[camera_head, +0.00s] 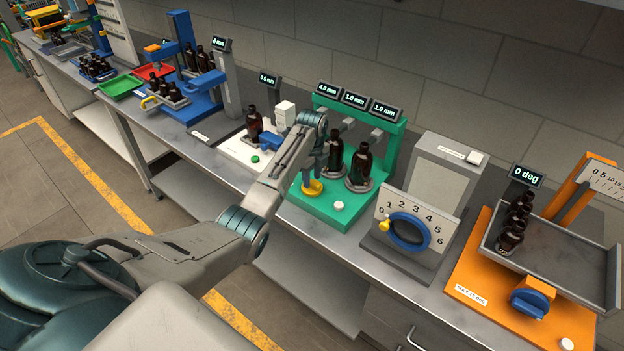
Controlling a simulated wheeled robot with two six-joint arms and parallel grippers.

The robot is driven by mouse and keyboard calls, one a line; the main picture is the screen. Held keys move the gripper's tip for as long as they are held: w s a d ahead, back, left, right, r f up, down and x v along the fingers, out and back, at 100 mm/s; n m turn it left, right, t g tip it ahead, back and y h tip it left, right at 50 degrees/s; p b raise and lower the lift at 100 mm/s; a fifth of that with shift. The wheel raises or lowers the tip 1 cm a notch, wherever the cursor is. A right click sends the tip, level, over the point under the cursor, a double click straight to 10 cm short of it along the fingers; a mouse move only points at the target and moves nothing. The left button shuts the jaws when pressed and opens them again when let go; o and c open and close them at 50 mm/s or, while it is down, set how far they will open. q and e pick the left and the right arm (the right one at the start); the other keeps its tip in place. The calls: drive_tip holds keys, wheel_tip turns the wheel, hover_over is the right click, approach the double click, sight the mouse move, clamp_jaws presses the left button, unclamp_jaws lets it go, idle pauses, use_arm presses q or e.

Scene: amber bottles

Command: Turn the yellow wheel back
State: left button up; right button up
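A green station (320,208) stands on the bench, with three displays on top that seem to read 4.0 mm, 1.0 mm and 1.0 mm. A small yellow wheel (312,188) sits low at its left front. My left gripper (312,179) points down right at the yellow wheel, its tips at or just above it. Whether the fingers are closed on the wheel is too small to tell. My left wrist hides the left part of the station. Amber bottles (361,165) stand on round seats there. My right gripper is not in view.
Right of the station stands a grey dial unit (400,258) with a blue ring and a yellow knob (384,225). Further right is an orange station (470,260) with a tilted tray and bottles. A white station (240,152) with one bottle is left of my wrist.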

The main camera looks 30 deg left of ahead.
sight(312, 182)
use_arm(q)
wheel_tip(312, 182, up, 10)
drive_tip(key=b, duration=0.2)
drive_tip(key=shift+f+b, duration=0.15)
drive_tip(key=shift+b, duration=0.15)
drive_tip(key=shift+f, duration=0.1)
